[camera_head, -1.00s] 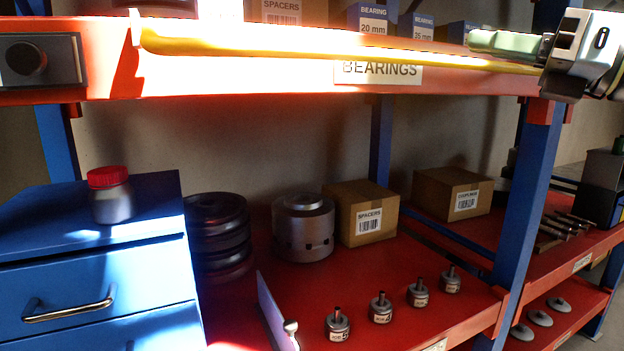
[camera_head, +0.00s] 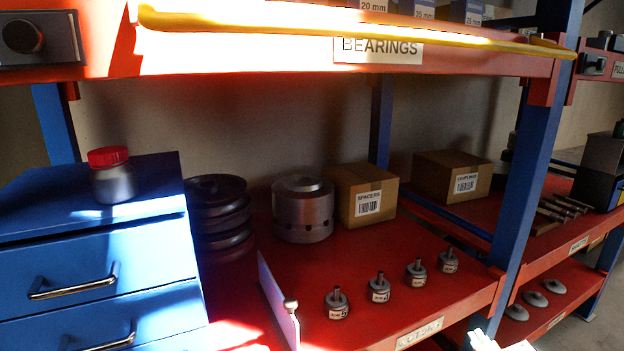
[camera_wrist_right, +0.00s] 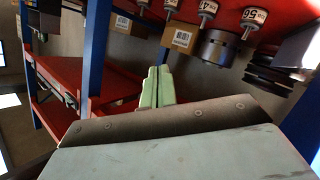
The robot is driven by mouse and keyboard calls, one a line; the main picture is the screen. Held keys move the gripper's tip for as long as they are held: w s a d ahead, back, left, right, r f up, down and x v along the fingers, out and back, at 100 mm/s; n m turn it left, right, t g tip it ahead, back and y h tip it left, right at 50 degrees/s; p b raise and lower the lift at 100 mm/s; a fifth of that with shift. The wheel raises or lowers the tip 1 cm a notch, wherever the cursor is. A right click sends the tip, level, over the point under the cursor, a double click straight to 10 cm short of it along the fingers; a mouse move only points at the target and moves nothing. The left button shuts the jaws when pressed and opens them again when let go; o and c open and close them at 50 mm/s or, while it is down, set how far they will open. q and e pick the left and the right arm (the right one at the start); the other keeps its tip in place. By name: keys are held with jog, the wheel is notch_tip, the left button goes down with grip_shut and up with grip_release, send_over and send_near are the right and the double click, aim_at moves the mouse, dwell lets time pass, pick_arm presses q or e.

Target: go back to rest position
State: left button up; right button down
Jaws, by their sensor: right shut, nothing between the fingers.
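My right gripper (camera_head: 488,343) shows only as a pale, partly cut-off piece at the bottom edge of the head view, in front of the shelf post. In the right wrist view its two pale green fingers (camera_wrist_right: 157,88) lie together with nothing between them. The wrist view is turned over, with the red shelf and its weights at the top. The fingers look apart from the shelf and the boxes. My left gripper is not in view.
The red shelf (camera_head: 375,270) holds several small weights, a metal cylinder (camera_head: 303,212), a spacers box (camera_head: 361,193) and dark discs (camera_head: 218,220). A blue post (camera_head: 530,180) stands at the right. A red-capped jar (camera_head: 113,178) sits on the blue drawer cabinet (camera_head: 100,260).

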jog(key=s+a+f+m+g+y, duration=0.1)
jog(key=s+a+f+g+y, duration=0.1)
jog(key=s+f+g, duration=0.55)
jog(key=s+a+f+m+g+y, duration=0.1)
jog(key=s+a+f+g, duration=0.2)
jog(key=s+f, duration=0.85)
jog(key=s+f+g, duration=0.1)
jog(key=s+f, duration=0.2)
jog(key=f, duration=0.9)
jog(key=s+f+g, duration=0.1)
jog(key=s+f, duration=0.2)
jog(key=f, duration=1)
jog(key=s+d+f+g, duration=0.1)
jog(key=s+d+f, duration=0.2)
jog(key=s+f, duration=1)
jog(key=shift+s+n, duration=0.3)
jog(key=shift+s, duration=0.9)
